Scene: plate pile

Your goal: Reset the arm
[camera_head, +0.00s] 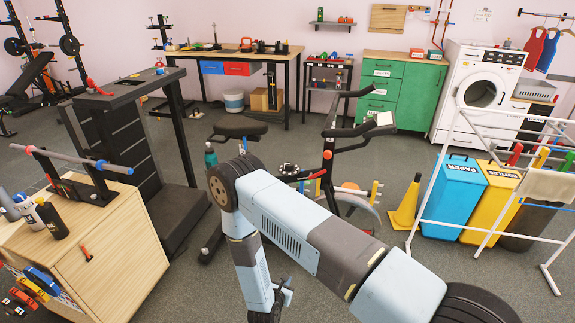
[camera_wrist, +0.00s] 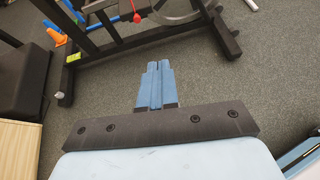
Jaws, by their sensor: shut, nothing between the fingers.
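My gripper shows in the wrist view (camera_wrist: 157,68), with its two light blue fingers together and nothing between them. It points down over bare grey floor, near the black base of an exercise bike (camera_wrist: 150,38). In the head view my light blue arm reaches forward from the lower right, bends at an elbow joint and drops down. Its lower end is low in the picture, in front of the exercise bike (camera_head: 328,150).
A wooden cabinet (camera_head: 105,255) with a barbell rack stands left, beside a dark treadmill (camera_head: 125,150). On the right are a white drying rack (camera_head: 428,200), a yellow cone (camera_head: 405,208), and blue (camera_head: 452,195) and yellow (camera_head: 488,205) bins.

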